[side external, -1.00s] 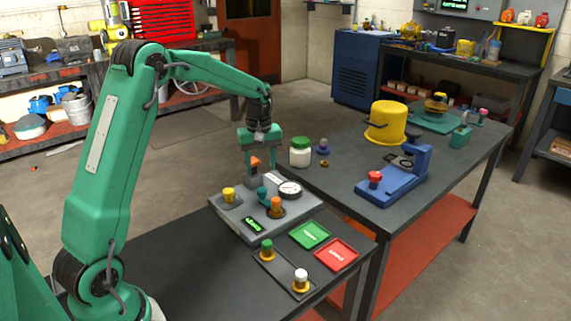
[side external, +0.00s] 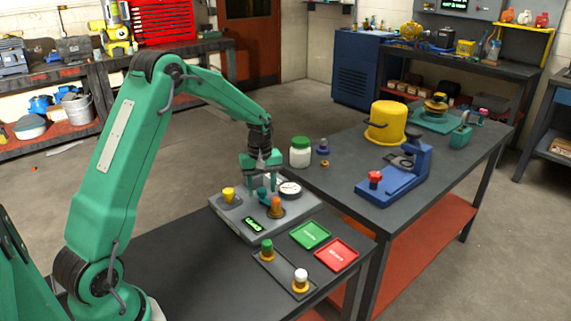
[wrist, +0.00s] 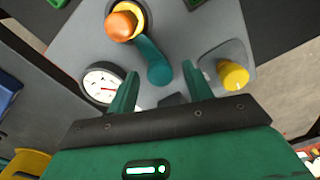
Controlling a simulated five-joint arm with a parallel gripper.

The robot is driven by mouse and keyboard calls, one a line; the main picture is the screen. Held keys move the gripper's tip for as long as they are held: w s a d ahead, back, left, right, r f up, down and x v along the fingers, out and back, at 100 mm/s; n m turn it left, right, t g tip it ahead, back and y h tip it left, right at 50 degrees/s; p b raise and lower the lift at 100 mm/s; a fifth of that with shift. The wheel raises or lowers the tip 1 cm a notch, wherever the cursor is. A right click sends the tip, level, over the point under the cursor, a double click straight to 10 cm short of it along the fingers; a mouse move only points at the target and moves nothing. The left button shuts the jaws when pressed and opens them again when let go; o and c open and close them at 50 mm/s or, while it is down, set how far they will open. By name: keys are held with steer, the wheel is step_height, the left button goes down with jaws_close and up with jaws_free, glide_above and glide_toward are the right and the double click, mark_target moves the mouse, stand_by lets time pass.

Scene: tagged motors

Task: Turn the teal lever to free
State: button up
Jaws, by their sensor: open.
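The teal lever (wrist: 153,58) is on top of the grey panel box (side external: 240,228), right beside an orange knob on a yellow base (wrist: 126,20). In the wrist view its rounded end lies between the tips of my fingers, with a gap visible on both sides. My gripper (wrist: 160,71) is open and points down over the lever; in the side view it (side external: 261,187) is low over the panel. In that view the lever (side external: 262,192) is partly hidden by my fingers. I cannot make out a "free" mark.
In front are a green tray (side external: 310,234), a red tray (side external: 336,254) and a dark tray with two pegs (side external: 285,277). A lidded jar (side external: 300,153) stands behind.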

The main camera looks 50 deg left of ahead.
steer(key=c, duration=1)
steer(key=shift+o, duration=0.2)
steer(key=shift+m, duration=0.5)
steer(key=m, duration=0.3)
steer(key=shift+m, duration=0.3)
steer(key=m, duration=0.9)
steer(key=shift+r+m, duration=0.1)
steer(key=shift+m, duration=2.2)
